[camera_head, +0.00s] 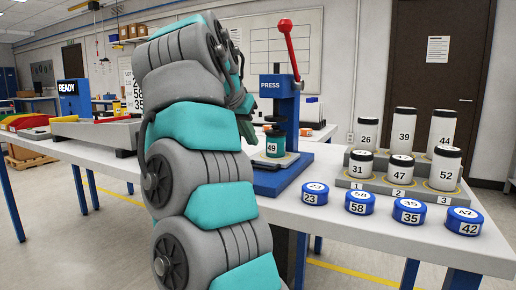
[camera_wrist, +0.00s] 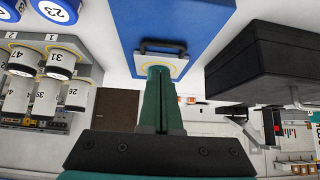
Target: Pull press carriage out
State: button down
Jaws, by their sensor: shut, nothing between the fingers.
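The blue press (camera_head: 280,100), marked PRESS, stands on the white table with its red lever raised. In the wrist view a dark handle (camera_wrist: 163,46) is seen against a pale plate with a yellow ring, beside a large blue surface (camera_wrist: 190,18). My gripper (camera_wrist: 158,70) is shut and empty, its green fingertips close to the handle. I cannot tell whether they touch it. In the head view the gripper (camera_head: 247,128) is partly hidden behind my arm.
Several blue round lids (camera_head: 412,212) lie on the table's right side, before a grey stepped rack (camera_head: 390,184) of white jars. A blue READY box (camera_head: 73,98) and a conveyor (camera_head: 100,130) stand at left. A black box (camera_wrist: 262,62) is right in the wrist view.

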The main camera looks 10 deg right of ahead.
aim_at(263, 160)
jog(key=shift+x, duration=5.1)
jog(key=shift+s, duration=0.1)
